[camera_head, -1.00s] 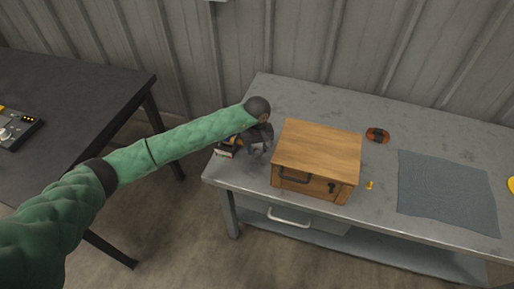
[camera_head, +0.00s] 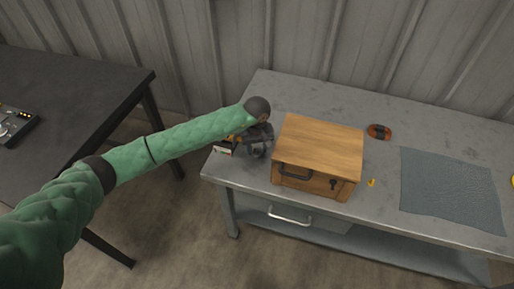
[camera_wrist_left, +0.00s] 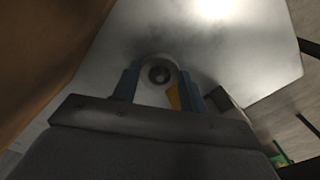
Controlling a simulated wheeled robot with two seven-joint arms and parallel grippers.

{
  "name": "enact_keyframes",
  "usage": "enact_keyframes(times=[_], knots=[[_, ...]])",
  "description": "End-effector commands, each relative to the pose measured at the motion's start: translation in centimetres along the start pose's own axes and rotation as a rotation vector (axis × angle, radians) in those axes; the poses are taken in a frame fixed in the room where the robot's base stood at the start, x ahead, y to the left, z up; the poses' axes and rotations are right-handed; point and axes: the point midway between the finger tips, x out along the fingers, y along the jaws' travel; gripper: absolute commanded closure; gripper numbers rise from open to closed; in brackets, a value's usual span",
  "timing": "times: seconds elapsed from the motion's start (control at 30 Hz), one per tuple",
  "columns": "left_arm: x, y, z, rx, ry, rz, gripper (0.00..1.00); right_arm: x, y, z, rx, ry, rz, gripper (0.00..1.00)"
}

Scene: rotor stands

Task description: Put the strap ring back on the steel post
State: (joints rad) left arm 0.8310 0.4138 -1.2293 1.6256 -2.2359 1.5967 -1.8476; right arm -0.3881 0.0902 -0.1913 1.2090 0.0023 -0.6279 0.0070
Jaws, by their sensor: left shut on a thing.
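My left gripper (camera_head: 258,148) is at the left end of the grey bench, just left of the wooden box. In the left wrist view its two blue fingers (camera_wrist_left: 158,88) are shut on a pale rounded piece with a round eye, which looks like the strap ring (camera_wrist_left: 146,94). A round grey shape with a dark centre (camera_wrist_left: 160,73) shows in that eye. It may be the steel post's top, but I cannot tell whether the ring is around it or only above it. In the head view the gripper and arm hide most of this spot. My right gripper is not in view.
The wooden box (camera_head: 320,148) stands close to the right of my gripper. A small labelled object (camera_head: 223,149) lies at the bench's left edge. Farther right are an orange-and-black item (camera_head: 379,132), a small yellow piece (camera_head: 371,182) and a grey mat (camera_head: 450,190).

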Motion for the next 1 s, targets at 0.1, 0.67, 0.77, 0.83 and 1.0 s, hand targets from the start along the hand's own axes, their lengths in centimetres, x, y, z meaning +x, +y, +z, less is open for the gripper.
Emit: enact_keyframes(times=[0.1, 0.67, 0.77, 0.83, 1.0], knots=[[0.15, 0.0, -0.01, 0.0, 0.0, 0.0, 0.77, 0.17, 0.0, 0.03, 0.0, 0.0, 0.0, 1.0], [0.12, 0.0, 0.0, 0.0, 0.0, 0.0, 0.32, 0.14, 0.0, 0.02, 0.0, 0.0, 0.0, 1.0], [0.12, 0.0, 0.0, 0.0, 0.0, 0.0, 0.32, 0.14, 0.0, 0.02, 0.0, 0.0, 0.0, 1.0], [0.15, -0.01, 0.01, 0.0, 0.0, 0.0, 0.2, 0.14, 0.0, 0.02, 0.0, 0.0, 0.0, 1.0], [0.15, -0.01, 0.01, 0.0, 0.0, 0.0, 0.1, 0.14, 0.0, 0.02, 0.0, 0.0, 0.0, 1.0]])
